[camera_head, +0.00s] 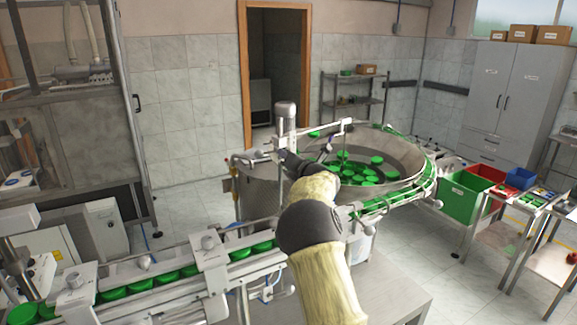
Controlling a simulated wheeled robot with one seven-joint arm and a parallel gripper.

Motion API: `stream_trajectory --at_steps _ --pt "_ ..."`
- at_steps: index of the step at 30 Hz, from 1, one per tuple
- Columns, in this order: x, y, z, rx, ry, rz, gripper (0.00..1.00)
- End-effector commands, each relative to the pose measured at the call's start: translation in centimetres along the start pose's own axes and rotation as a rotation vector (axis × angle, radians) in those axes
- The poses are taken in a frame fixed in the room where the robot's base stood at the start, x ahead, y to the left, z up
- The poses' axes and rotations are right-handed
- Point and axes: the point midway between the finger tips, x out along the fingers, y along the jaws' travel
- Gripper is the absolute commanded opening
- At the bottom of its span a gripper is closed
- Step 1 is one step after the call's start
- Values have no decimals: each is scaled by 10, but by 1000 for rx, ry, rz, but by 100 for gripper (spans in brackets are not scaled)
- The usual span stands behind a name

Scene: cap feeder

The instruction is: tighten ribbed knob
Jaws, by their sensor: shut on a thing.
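My arm reaches away from me to the bowl feeder's upright post (286,118). My gripper (280,154) is at the dark far end of the arm, against the metal clamp and rod fittings low on this post. It is small here and partly covered by my own wrist. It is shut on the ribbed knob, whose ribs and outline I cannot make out. The large steel bowl (405,155) lies just right of my gripper, with several green caps (352,172) in it.
A conveyor rail (165,282) with green caps runs along the lower left. A green bin (464,197), red bin (486,174) and blue bin (520,178) stand at right. A metal table (390,290) lies below my arm.

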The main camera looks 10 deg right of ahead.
Motion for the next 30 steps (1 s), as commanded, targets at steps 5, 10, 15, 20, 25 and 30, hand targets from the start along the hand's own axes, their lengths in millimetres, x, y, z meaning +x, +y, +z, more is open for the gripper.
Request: stream_trajectory --at_steps 5,10,15,20,25,30 --pt "-1 -1 1 167 -4 1 7" --pt "-1 -1 2 330 -4 0 7" --pt "-1 0 3 492 -4 1 7" --pt "-1 0 4 645 -4 2 7" --pt "-1 0 4 807 -5 1 7" --pt "-1 0 4 969 -4 1 7"
